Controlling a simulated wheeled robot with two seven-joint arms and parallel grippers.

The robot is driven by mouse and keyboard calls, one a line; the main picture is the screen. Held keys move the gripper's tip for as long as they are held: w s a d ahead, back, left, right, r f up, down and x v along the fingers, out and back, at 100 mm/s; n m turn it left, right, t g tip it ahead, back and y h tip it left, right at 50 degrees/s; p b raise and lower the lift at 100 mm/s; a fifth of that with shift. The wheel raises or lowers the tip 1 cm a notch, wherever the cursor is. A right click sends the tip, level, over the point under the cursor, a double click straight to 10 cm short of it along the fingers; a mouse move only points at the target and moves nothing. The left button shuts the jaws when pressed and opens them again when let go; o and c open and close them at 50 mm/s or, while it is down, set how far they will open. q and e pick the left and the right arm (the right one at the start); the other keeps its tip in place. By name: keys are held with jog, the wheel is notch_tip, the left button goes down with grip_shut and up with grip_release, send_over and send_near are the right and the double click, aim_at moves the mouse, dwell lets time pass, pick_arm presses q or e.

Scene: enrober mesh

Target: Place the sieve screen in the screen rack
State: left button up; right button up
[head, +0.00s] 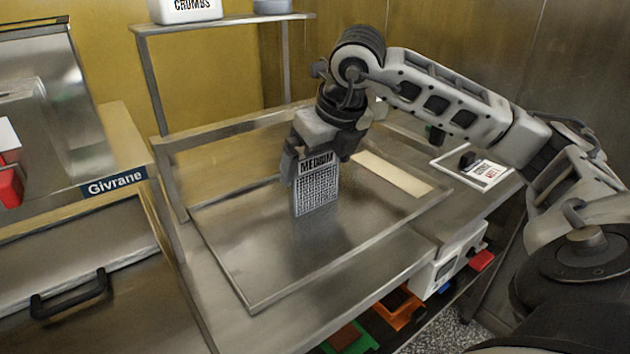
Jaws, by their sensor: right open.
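The sieve screen (316,190) is a small upright grey panel with a grid of holes, marked MEDIUM. It shows in the head view inside a shallow framed metal tray area on the bench. My right gripper (318,165) comes down from above with its fingers at either side of the screen's upper part. The fingers are open; I cannot tell whether they touch the screen. Whether the screen's lower edge rests on the metal is unclear. I cannot make out a screen rack for certain. My left gripper is not in view.
The tray's raised metal rim (335,277) surrounds the screen. A pale strip (393,173) lies at the tray's right. A white board with a black knob (483,172) lies further right. A shelf (225,22) holds a CRUMBS container (185,10). Coloured bins sit below the bench.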

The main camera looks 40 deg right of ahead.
aim_at(317, 165)
jog(key=x, duration=0.3)
jog(key=shift+w+f, duration=0.15)
jog(key=shift+f, duration=0.05)
jog(key=shift+c, duration=0.3)
jog(key=c, duration=0.8)
jog(key=shift+o, duration=0.2)
jog(key=shift+r, duration=0.1)
